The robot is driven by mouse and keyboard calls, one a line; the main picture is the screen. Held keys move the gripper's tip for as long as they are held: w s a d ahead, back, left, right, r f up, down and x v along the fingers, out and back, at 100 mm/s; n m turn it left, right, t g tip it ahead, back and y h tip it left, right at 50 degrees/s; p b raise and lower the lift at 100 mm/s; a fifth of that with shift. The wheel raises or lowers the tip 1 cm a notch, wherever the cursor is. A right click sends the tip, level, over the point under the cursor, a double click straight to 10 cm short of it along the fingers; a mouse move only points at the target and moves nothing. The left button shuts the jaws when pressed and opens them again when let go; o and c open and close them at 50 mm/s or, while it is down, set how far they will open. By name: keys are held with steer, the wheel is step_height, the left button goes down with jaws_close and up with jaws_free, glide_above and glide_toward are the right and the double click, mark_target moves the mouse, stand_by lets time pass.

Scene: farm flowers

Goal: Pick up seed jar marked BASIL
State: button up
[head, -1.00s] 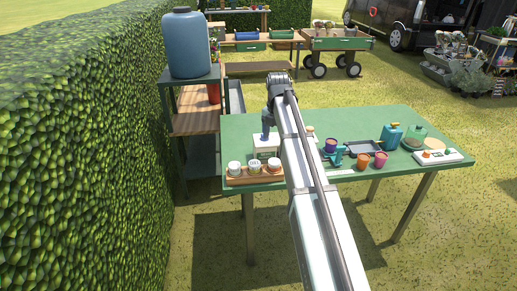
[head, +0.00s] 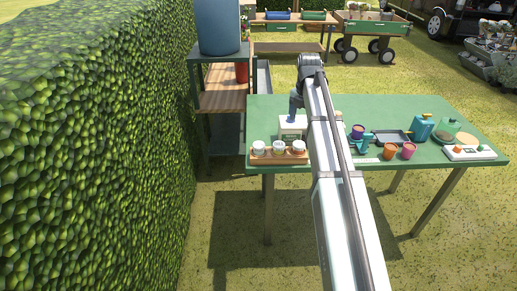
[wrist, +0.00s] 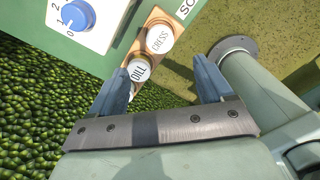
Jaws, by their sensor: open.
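Three white-lidded jars stand in a row on a wooden tray (head: 266,160) at the table's front left corner: left (head: 259,148), middle (head: 279,147) and right (head: 299,147). Their labels are too small to read in the head view. In the wrist view one lid reads CRESS (wrist: 160,39) and another reads DILL (wrist: 139,70). Something pale beyond DILL is mostly hidden by a finger, and no BASIL label is readable. My gripper (wrist: 160,70) is open and empty, pointing down over the table's left part, with DILL and CRESS showing between or beyond its fingers.
A white box with a blue dial (wrist: 80,14) stands behind the jars. Orange (head: 390,151) and pink (head: 408,150) pots, a blue-green can (head: 422,128) and a white panel (head: 468,152) are on the table's right. A hedge (head: 90,150) lies to the left.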

steer(key=shift+a, duration=0.1)
steer(key=r+m, duration=0.2)
steer(key=m, duration=0.9)
glide_above(259, 144)
step_height(259, 144, down, 14)
steer(key=shift+s+r, duration=0.1)
stand_by(0.8)
steer(key=shift+c, duration=0.2)
steer(key=c, duration=1.1)
